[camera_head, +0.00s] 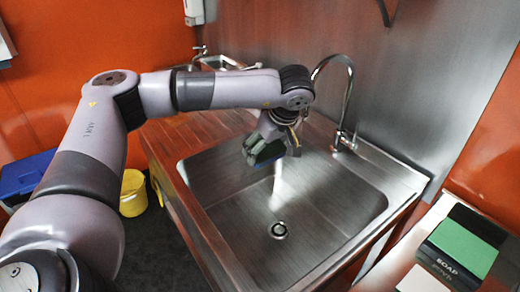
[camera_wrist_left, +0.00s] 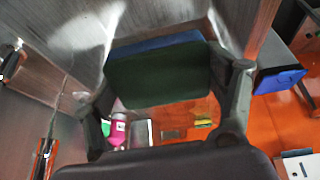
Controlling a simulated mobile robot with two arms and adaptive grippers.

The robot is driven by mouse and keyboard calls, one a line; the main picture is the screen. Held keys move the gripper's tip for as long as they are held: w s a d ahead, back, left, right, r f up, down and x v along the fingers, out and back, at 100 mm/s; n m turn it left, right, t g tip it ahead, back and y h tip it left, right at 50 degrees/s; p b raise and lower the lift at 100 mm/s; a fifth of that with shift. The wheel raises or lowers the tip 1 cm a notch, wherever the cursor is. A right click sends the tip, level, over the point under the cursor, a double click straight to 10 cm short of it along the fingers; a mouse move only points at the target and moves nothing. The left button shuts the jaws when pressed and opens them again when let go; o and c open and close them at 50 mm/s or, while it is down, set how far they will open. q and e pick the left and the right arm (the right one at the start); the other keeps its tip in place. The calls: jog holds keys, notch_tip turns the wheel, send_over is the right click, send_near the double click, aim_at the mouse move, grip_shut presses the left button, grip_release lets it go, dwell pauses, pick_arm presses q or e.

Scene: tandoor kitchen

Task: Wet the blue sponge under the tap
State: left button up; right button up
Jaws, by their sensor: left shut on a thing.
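My left gripper (camera_head: 270,145) is shut on the blue sponge (camera_head: 267,153) and holds it above the sink basin (camera_head: 225,185), near its back left. In the left wrist view, the sponge (camera_wrist_left: 155,78) shows a dark green face and a blue edge, between the two fingers of the gripper (camera_wrist_left: 168,105). The curved metal tap (camera_head: 350,100) stands at the back of the sink; my arm partly covers the spout's end. A pale streak lies below the sponge; I cannot tell if it is water or a reflection. My right gripper is not in view.
The drain (camera_head: 279,230) is clear. A green sponge (camera_head: 464,246) and a dark box marked SOAP (camera_head: 445,267) are on the right counter. A yellow bucket (camera_head: 133,193) and a blue box (camera_head: 25,175) stand at the left. A second small tap (camera_head: 200,52) is behind.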

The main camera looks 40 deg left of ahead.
aim_at(276, 146)
pick_arm(q)
jog(key=shift+w+d+f, duration=0.15)
jog(key=shift+w+f, duration=0.05)
jog(key=shift+w, duration=0.65)
jog(key=w+d+f, duration=0.1)
jog(key=w+d, duration=0.1)
jog(key=w, duration=0.6)
jog(key=shift+w+f, duration=0.35)
jog(key=shift+f, duration=0.05)
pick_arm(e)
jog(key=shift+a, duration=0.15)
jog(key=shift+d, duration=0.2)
pick_arm(q)
jog(key=shift+s, duration=0.1)
jog(key=shift+s+a, duration=0.3)
jog(key=shift+s, duration=0.95)
jog(key=shift+s+a, duration=0.3)
jog(key=shift+s, duration=1)
jog(key=shift+s+a, duration=0.3)
jog(key=shift+s, duration=0.95)
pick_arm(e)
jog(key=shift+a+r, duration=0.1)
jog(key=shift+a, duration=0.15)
